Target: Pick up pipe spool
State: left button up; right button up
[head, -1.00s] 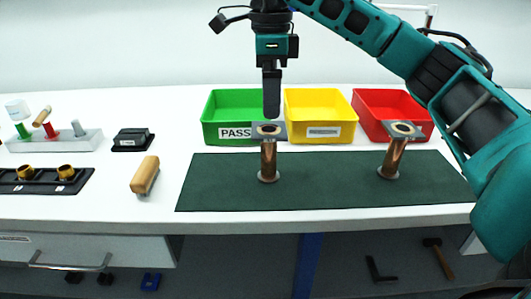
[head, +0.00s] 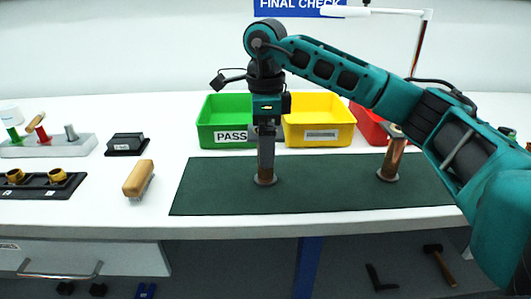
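Two copper-coloured pipe spools stand upright on the dark green mat (head: 330,190). The nearer-to-centre spool shows only its base (head: 265,181) and a little of its pipe, as my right gripper (head: 266,160) hangs straight down in front of it and hides most of it. The fingers are seen edge-on, so I cannot tell whether they are apart or touch the spool. The other spool (head: 392,160) stands to the right, its top partly hidden by my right arm. My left gripper is not in view.
A green tray labelled PASS (head: 212,120), a yellow tray (head: 330,112) and a partly hidden red tray (head: 370,125) line the back. A wooden-handled brush (head: 138,180) lies left of the mat. Black and grey racks stand farther left.

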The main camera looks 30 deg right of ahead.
jog(key=shift+c, duration=0.4)
jog(key=c, duration=1.3)
jog(key=shift+c, duration=0.3)
jog(key=shift+r, duration=0.2)
